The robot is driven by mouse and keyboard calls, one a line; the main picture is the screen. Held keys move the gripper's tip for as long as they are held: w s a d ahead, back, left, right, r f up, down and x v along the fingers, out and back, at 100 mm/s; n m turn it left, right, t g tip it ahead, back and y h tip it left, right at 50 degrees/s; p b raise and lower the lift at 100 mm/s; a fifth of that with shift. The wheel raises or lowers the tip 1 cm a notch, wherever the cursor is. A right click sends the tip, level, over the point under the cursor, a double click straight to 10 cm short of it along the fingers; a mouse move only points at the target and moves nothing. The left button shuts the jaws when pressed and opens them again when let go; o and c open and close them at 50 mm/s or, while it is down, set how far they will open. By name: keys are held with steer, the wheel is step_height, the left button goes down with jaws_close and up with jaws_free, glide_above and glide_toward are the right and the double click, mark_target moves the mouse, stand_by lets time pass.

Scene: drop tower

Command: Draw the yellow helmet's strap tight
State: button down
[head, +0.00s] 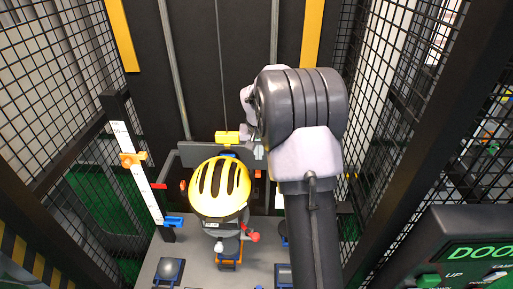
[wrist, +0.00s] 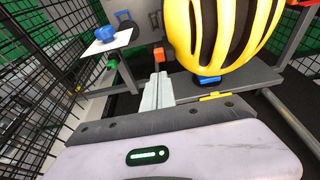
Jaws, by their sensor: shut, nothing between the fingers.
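The yellow helmet (head: 219,186) with dark vents sits on a grey stand in the middle of the head view. It also fills the upper right of the wrist view (wrist: 222,30). A blue part (wrist: 208,79) shows at its lower edge. A small orange-red piece (wrist: 158,54) shows just beyond my fingertips; I cannot tell whether it belongs to the strap. My gripper (wrist: 160,78) is shut and empty, beside the helmet. In the head view my gripper (head: 259,152) is small and partly covered by my arm. The strap itself is not clearly visible.
A grey beam with a yellow block (head: 227,137) is behind the helmet. A white scale (head: 137,172) with an orange slider stands at left. Black mesh cage walls close both sides.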

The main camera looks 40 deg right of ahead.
mark_target(259, 171)
steer(key=x, duration=0.2)
steer(key=b+x, duration=0.1)
steer(key=x, duration=0.1)
steer(key=s+x, duration=0.1)
steer(key=x, duration=0.2)
steer(key=shift+a+f, duration=0.15)
steer(key=shift+a, duration=0.25)
